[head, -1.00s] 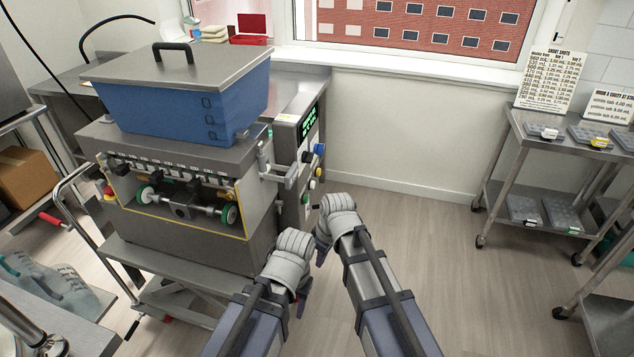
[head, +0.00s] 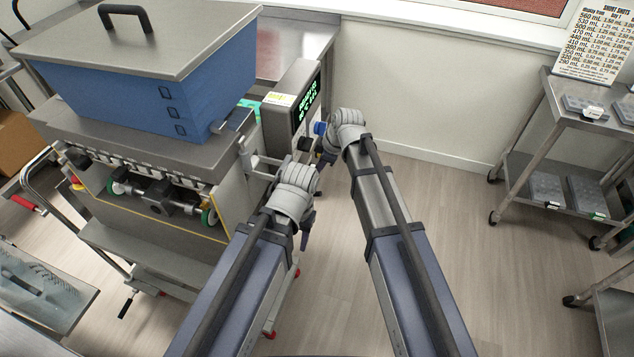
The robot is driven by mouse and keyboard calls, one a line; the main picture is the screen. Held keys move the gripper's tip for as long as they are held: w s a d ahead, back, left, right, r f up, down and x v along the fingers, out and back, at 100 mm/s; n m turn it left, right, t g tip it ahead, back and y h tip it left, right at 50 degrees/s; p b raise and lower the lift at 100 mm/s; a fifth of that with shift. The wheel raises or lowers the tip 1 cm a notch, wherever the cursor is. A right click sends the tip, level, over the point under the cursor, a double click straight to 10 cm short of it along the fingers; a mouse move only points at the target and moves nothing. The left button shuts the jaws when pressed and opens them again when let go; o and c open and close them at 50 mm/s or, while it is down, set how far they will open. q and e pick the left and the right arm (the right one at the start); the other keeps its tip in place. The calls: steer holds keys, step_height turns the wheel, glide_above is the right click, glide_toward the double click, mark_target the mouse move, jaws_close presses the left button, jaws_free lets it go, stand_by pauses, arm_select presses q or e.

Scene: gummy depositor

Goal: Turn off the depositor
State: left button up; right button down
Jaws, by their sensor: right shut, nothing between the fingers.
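The depositor (head: 150,130) stands at the left, with a blue lidded hopper (head: 150,95) on top. Its control panel (head: 290,105) faces right and carries a lit green display (head: 307,98). Below the display are a blue knob (head: 320,128) and a black knob (head: 305,144). My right gripper (head: 328,156) is shut and empty, close beside the knobs; I cannot tell if it touches the panel. My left gripper (head: 307,222) is lower, in front of the panel's lower part; its jaws are too unclear to judge. The arms and wrists hide the lower panel controls.
A steel cart (head: 545,125) with trays and a printed sign (head: 592,42) stands at the right. The wall and window sill (head: 420,28) are behind. The floor (head: 455,225) between depositor and cart is clear.

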steer(key=shift+f, duration=0.15)
steer(key=b, duration=1)
glide_above(317, 194)
steer(key=a, duration=0.2)
step_height(317, 194, down, 10)
steer(key=f+b, duration=0.1)
steer(key=d+f+b, duration=0.1)
steer(key=shift+d+f+b, duration=0.15)
steer(key=shift+d+b, duration=0.1)
steer(key=shift+b, duration=0.1)
steer(key=shift+d+f, duration=0.15)
